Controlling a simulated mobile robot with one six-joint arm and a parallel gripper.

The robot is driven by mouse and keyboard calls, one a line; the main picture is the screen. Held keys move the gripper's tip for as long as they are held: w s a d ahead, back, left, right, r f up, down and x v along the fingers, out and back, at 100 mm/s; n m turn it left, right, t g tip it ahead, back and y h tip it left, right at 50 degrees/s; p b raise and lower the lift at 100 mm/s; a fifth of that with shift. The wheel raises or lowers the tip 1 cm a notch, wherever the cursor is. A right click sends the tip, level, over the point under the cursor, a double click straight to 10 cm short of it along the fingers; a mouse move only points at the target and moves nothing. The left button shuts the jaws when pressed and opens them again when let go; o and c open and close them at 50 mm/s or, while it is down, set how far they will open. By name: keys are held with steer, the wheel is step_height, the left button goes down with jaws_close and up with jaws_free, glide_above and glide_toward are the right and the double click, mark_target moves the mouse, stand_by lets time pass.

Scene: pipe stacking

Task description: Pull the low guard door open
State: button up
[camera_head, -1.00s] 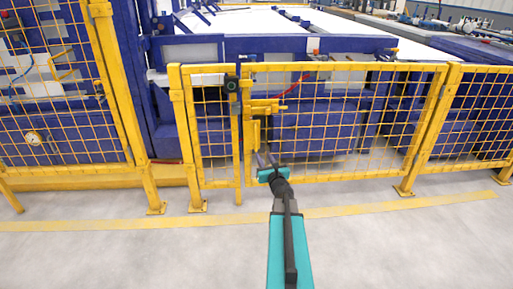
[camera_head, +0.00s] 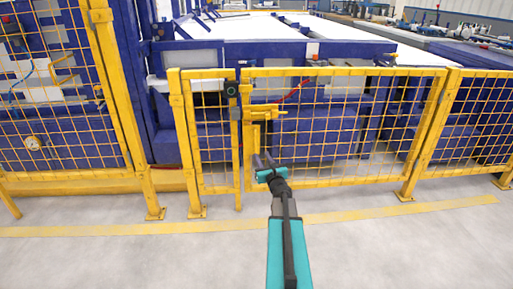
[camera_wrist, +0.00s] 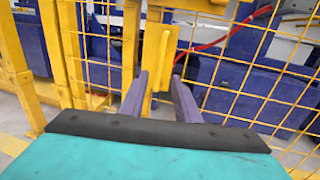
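The low guard door (camera_head: 340,130) is a yellow mesh panel in line with the fence, and it looks closed. A yellow latch (camera_head: 265,112) sits at its left edge. Below it is an upright yellow handle plate (camera_head: 255,136), which also shows in the wrist view (camera_wrist: 153,55). My gripper (camera_head: 263,160) is low in front of the door's left edge, just below the handle plate in the head view. In the wrist view its two purple fingers (camera_wrist: 160,82) are apart, with the handle plate's lower part showing between them. I cannot tell whether they touch it.
A narrow fixed mesh panel (camera_head: 211,130) and its yellow posts stand left of the door. More fence (camera_head: 470,125) stands to the right. Blue machinery (camera_head: 315,130) is behind the mesh. The grey floor (camera_head: 400,250) in front is clear, with a yellow line (camera_head: 110,228) across it.

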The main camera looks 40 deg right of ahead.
mark_target(256, 146)
steer(key=shift+b+x, duration=0.75)
steer(key=shift+x, duration=4.6)
steer(key=shift+w, duration=0.1)
jaws_close()
steer(key=shift+d, duration=0.15)
